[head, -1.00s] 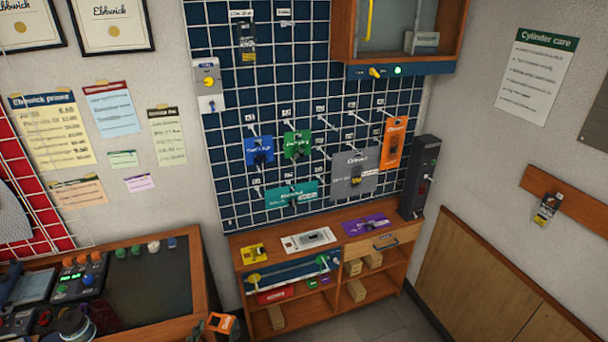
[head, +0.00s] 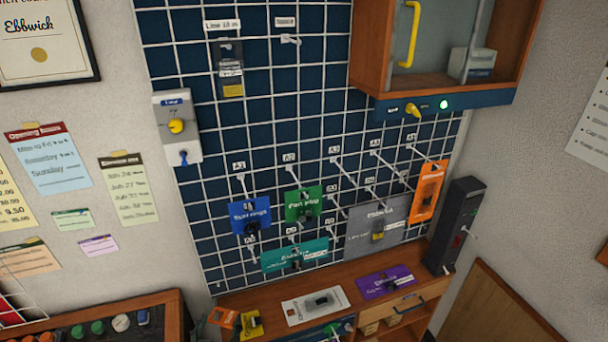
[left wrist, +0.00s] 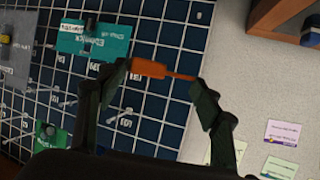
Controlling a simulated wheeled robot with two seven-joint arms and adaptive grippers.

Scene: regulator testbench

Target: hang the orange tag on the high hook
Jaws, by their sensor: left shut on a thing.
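An orange tag (head: 222,317) shows at the bottom of the head view, in front of the low shelf unit. My left gripper (head: 213,326) is at the tag, mostly cut off by the frame edge. In the left wrist view, the gripper (left wrist: 160,78) is shut on the orange tag (left wrist: 148,69), which is seen nearly edge-on between the fingertips. The upper hooks are at the top of the grid board: one hook (head: 290,40) is bare, and one beside it carries a dark grey tag (head: 230,70). My right gripper is not in view.
Blue (head: 250,215), green (head: 303,205), teal (head: 294,256), grey (head: 375,225) and orange (head: 428,190) cards hang lower on the board among protruding hooks. A cabinet (head: 365,50) juts out at the upper right. A switch box (head: 178,125) is at the board's left edge.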

